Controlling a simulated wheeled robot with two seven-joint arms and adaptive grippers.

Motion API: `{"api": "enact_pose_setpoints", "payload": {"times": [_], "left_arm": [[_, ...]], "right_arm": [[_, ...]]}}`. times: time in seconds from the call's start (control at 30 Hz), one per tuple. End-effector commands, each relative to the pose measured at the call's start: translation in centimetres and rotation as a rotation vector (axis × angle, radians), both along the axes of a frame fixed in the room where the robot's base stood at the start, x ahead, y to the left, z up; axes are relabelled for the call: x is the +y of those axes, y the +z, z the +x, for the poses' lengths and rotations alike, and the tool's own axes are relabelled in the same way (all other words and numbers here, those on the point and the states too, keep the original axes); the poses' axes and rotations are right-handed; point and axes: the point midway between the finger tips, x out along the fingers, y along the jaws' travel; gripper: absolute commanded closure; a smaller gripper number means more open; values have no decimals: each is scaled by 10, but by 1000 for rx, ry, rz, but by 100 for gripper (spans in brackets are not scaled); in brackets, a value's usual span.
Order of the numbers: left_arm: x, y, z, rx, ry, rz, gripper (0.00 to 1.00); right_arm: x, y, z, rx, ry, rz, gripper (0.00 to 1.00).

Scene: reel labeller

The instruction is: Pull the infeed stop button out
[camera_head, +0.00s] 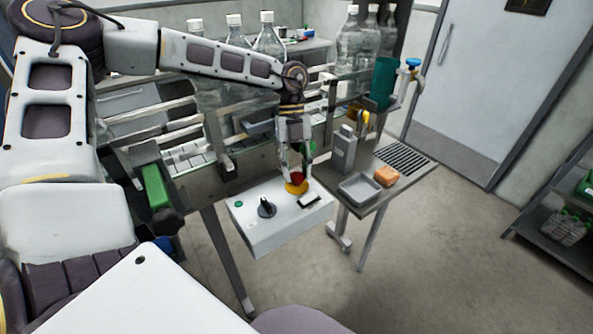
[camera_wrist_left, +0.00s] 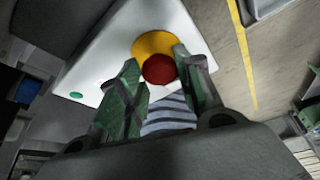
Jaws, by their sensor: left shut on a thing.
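The infeed stop button is a red mushroom head (camera_head: 297,178) on a yellow base (camera_head: 297,189), on top of a white control box (camera_head: 258,237). My left gripper (camera_head: 296,172) points down at it, with its fingers around the red head. In the left wrist view the red head (camera_wrist_left: 159,69) shows between the two green-padded fingertips of the left gripper (camera_wrist_left: 160,72), with the yellow base (camera_wrist_left: 153,44) behind it. The gripper is shut on the button. Part of the head is hidden by the fingers. My right gripper is not in view.
The box also carries a black rotary knob (camera_head: 266,207), a green button (camera_head: 239,204) and a small dark switch (camera_head: 310,200). To the right, a steel side table holds a grey tray (camera_head: 360,188) and an orange sponge (camera_head: 386,176). Clear bottles (camera_head: 269,45) stand behind the arm.

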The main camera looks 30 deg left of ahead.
Motion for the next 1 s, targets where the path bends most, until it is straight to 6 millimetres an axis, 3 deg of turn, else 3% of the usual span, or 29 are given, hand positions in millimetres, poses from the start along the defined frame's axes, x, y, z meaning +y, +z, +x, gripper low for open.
{"api": "enact_pose_setpoints", "payload": {"times": [0.17, 0.2, 0.37, 0.77, 1.0], "left_arm": [[-1, 3, 1, -5, 0, -2, 100], [-1, 3, 1, -5, 0, -2, 62], [-1, 3, 1, -4, -1, -1, 43], [0, 3, 1, -2, 0, -1, 43], [4, 17, 6, -5, 1, -1, 43]], "right_arm": [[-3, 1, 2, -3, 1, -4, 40], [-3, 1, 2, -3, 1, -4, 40], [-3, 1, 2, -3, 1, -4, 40], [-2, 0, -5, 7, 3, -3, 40], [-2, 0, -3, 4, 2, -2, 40]]}}
